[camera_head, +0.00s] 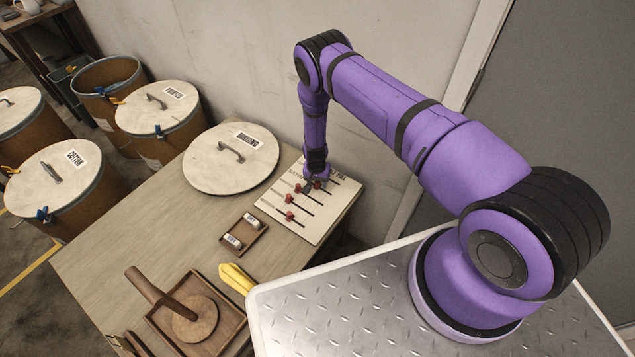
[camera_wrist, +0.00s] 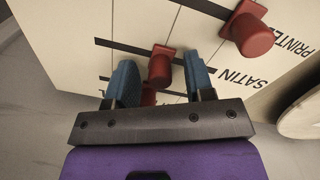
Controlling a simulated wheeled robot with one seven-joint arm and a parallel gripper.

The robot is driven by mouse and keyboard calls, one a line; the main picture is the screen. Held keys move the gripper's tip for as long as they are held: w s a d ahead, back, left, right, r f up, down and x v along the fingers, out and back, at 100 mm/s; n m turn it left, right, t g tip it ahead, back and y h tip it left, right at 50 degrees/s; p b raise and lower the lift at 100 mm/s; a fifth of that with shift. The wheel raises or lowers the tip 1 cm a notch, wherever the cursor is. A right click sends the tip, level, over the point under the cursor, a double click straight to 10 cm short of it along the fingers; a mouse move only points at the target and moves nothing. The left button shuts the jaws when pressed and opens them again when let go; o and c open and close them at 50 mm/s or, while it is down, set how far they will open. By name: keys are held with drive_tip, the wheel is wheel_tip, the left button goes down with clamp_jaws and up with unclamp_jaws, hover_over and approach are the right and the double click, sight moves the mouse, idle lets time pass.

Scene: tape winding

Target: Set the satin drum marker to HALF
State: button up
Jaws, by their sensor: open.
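The pale marker board (camera_head: 322,225) lies on the table with several dark slots, each with a red knob. In the wrist view the SATIN label (camera_wrist: 247,82) stands at the right end of a slot. The red knob on that slot (camera_wrist: 160,66) sits partway along it, between the two blue fingers of my gripper (camera_wrist: 159,78). The fingers are apart, with a gap on each side of the knob. In the head view my gripper (camera_head: 312,186) is low over the board's far part and hides some of it. I cannot read which mark the knob is at.
Another red knob (camera_wrist: 250,32) is close by, near the PRINTED label (camera_wrist: 293,36). A further knob (camera_wrist: 148,97) is partly hidden behind my gripper. A round lid (camera_head: 215,165) lies left of the board, a small tray (camera_head: 233,245) in front of it. The wall is close behind.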

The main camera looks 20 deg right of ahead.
wheel_tip(320, 180, up, 11)
drive_tip(key=shift+a, duration=0.2)
idle(0.4)
drive_tip(key=shift+w, duration=0.15)
drive_tip(key=w+r+n+t, duration=0.1)
drive_tip(key=w+r, duration=0.1)
drive_tip(key=r, duration=1)
drive_tip(key=w+r, duration=0.2)
drive_tip(key=r, duration=1.1)
drive_tip(key=s+d+r+n+t+y, duration=0.1)
drive_tip(key=s+r, duration=0.3)
drive_tip(key=r, duration=0.7)
drive_tip(key=s+d+r+t, duration=0.1)
drive_tip(key=s+r, duration=0.3)
drive_tip(key=r, duration=0.8)
drive_tip(key=s+d+r+n, duration=0.2)
drive_tip(key=s+d+r, duration=0.1)
drive_tip(key=s+r, duration=1.1)
drive_tip(key=s+d+r+t, duration=0.1)
drive_tip(key=s+r, duration=0.1)
drive_tip(key=s, duration=0.8)
drive_tip(key=s+d+r+n+t, duration=0.1)
drive_tip(key=s+r, duration=0.1)
drive_tip(key=s, duration=0.7)
drive_tip(key=shift+s+d+h, duration=0.2)
drive_tip(key=shift+s+h, duration=0.1)
drive_tip(key=shift+s, duration=0.1)
